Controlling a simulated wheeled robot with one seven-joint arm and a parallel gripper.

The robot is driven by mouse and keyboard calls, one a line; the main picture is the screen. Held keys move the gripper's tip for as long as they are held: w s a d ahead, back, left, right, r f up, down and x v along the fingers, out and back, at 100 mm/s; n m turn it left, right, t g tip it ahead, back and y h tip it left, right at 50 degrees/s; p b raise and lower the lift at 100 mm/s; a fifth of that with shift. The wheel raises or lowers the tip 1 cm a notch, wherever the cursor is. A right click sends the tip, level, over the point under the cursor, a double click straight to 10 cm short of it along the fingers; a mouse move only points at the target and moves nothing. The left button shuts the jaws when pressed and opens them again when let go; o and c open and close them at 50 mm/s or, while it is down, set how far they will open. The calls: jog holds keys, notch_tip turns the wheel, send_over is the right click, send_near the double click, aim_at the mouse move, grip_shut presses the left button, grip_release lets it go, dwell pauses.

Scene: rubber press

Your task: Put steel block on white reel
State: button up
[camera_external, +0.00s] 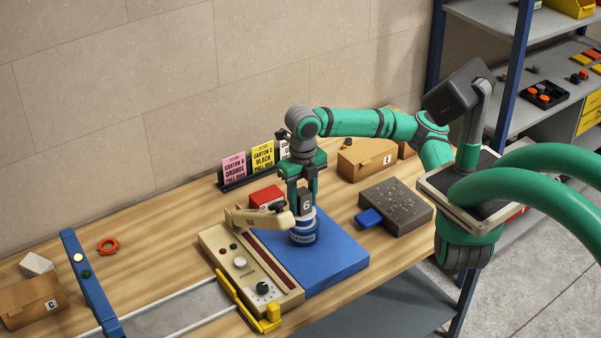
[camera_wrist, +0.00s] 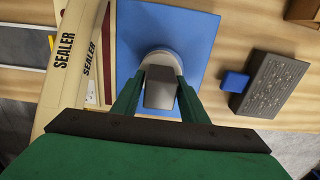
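The steel block (camera_external: 306,205) is a dark grey block with a white 6 on its face. My gripper (camera_external: 303,190) points down with its fingers on either side of it. In the wrist view, the block (camera_wrist: 160,90) sits between the fingertips of my gripper (camera_wrist: 160,84), which look closed on it. Directly below is a round item with a white top and a blue band lettered CLEANER (camera_external: 303,238), apparently the white reel. Its pale rim (camera_wrist: 160,58) shows beyond the block in the wrist view. The block hides much of its top; I cannot tell whether they touch.
The round item stands on a blue mat (camera_external: 345,262). A beige sealer machine (camera_external: 250,272) with a swung arm (camera_external: 258,217) is close on the left. A grey perforated block (camera_external: 398,208) and small blue block (camera_external: 368,218) lie right. Cartons (camera_external: 366,158) and cards (camera_external: 262,156) stand behind.

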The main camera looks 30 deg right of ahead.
aim_at(302, 191)
jog(key=shift+o, duration=0.6)
jog(key=shift+r, duration=0.1)
notch_tip(302, 191, up, 12)
jog(key=shift+r, duration=0.1)
dwell(0.3)
